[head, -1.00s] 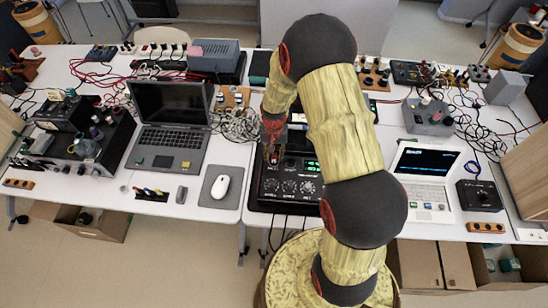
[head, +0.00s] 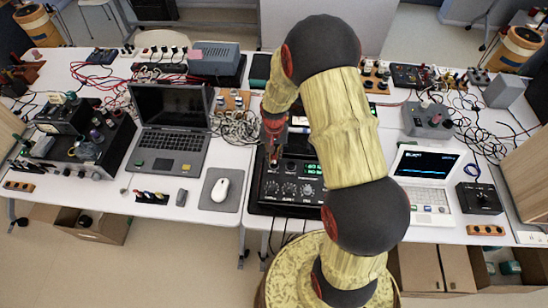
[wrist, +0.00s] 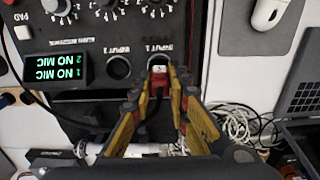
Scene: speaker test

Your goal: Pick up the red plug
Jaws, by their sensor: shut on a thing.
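My gripper (wrist: 161,80) is shut on the red plug (wrist: 159,90), which shows only as a small red patch between the fingertips. The fingers hide most of it. The fingertips are at the INPUT 1 socket of the black audio unit (wrist: 60,100); I cannot tell whether the plug is in the socket or just clear of it. The INPUT 2 socket (wrist: 118,67) beside it is empty. In the head view my gripper (head: 274,152) points down over the back left part of the black unit (head: 290,205), and the plug is too small to make out.
A grey mouse pad (head: 220,192) with a white mouse (head: 221,189) and a dark laptop (head: 170,130) are at the left. A white laptop (head: 428,180) is at the right. Tangled cables (head: 236,127) lie behind the pad.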

